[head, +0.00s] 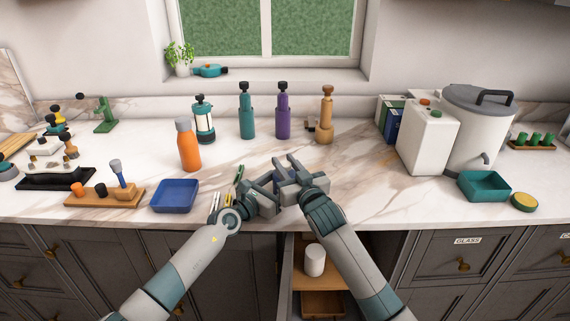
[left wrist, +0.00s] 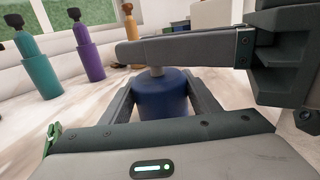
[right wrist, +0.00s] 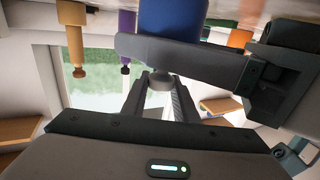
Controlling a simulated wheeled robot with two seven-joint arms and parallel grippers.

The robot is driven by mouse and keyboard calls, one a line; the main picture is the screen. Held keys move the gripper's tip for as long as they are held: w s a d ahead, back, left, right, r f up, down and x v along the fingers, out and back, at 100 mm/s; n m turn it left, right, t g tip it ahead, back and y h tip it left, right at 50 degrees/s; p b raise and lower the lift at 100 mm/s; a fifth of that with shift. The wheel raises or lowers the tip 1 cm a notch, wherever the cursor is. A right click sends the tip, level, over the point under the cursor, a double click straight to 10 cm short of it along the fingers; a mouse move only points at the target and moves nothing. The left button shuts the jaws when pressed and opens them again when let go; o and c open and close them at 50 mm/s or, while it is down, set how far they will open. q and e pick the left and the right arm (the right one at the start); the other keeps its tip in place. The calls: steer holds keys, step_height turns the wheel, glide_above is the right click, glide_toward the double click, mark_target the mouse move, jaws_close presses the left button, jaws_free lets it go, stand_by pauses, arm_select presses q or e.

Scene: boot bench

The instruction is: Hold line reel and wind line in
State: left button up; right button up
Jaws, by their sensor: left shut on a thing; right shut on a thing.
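The line reel is a blue cylinder (left wrist: 165,95) with a pale stem on top, between the two fingers of my left gripper (left wrist: 163,105). My right gripper (right wrist: 160,95) is shut on a small grey knob (right wrist: 160,80) of the reel. In the head view, my left gripper (head: 273,190) and right gripper (head: 288,165) meet over the front middle of the counter and hide most of the reel. The line itself cannot be made out.
A blue tray (head: 175,196) and an orange bottle (head: 188,147) stand left of the grippers. Teal, purple and tan bottles (head: 326,115) stand behind. A white container (head: 427,137) and a teal tray (head: 485,187) are right. An open drawer (head: 322,270) lies below.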

arm_select(q)
steer(key=shift+d, duration=0.1)
arm_select(e)
steer(key=shift+a+r+m+h, duration=0.15)
steer(key=shift+m+h, duration=0.25)
steer(key=shift+h, duration=0.2)
steer(key=o, duration=1.1)
steer(key=shift+s+t, duration=0.1)
steer(key=shift+t, duration=0.2)
steer(key=shift+s+d, duration=0.1)
steer(key=shift+d, duration=0.1)
steer(key=v, duration=1.1)
steer(key=shift+s+d, duration=0.1)
steer(key=shift+s, duration=0.25)
arm_select(q)
steer(key=o, duration=1.3)
